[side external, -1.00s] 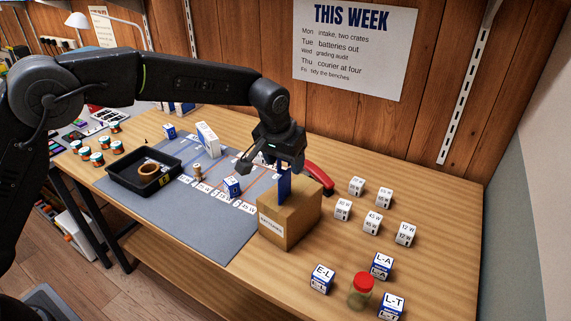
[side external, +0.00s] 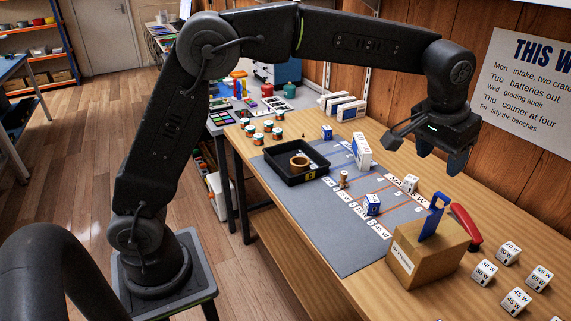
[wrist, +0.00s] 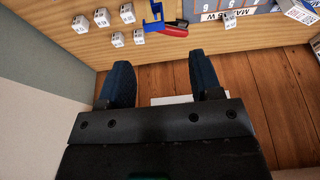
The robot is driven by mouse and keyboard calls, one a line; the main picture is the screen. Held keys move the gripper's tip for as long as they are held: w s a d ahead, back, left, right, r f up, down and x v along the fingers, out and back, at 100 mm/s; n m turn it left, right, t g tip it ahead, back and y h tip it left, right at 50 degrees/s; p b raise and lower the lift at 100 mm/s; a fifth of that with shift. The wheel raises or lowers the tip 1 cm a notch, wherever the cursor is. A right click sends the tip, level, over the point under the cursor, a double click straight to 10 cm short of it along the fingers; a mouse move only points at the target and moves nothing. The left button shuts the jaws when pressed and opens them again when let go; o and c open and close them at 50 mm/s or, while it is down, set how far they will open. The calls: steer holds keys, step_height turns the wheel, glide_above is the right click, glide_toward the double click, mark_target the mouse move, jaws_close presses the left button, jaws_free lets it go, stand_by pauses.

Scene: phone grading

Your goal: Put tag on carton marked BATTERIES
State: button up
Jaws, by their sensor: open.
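The brown carton (side external: 425,262) stands near the front edge of the bench, a label on its front; the lettering is too small here to read surely. A blue tag (side external: 433,219) stands upright, slightly tilted, at the carton's top. Whether it sits in a slot or only rests there I cannot tell. The tag also shows at the top of the wrist view (wrist: 153,14). My gripper (side external: 441,156) is open and empty, raised above and behind the carton, apart from the tag. Its two dark blue fingers are spread in the wrist view (wrist: 160,65).
A red-handled tool (side external: 466,228) lies just behind the carton. Several white labelled cubes (side external: 508,252) stand to its right. A grey mat (side external: 340,243) with a black tray (side external: 282,161), a blue-white box (side external: 371,205) and a white box (side external: 361,151) is to the left. The wooden wall is close behind my gripper.

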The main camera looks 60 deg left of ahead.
steer(key=s+a+r+t, duration=0.1)
steer(key=s+a+r, duration=0.1)
steer(key=s+a, duration=0.45)
steer(key=s+a+r, duration=0.3)
steer(key=s, duration=0.7)
steer(key=s+a+f, duration=0.1)
steer(key=s+f, duration=0.2)
steer(key=s, duration=0.3)
steer(key=s+a+f+t, duration=0.1)
steer(key=s+a+f, duration=0.1)
steer(key=s, duration=0.5)
steer(key=shift+a+f, duration=0.3)
steer(key=shift+f, duration=0.5)
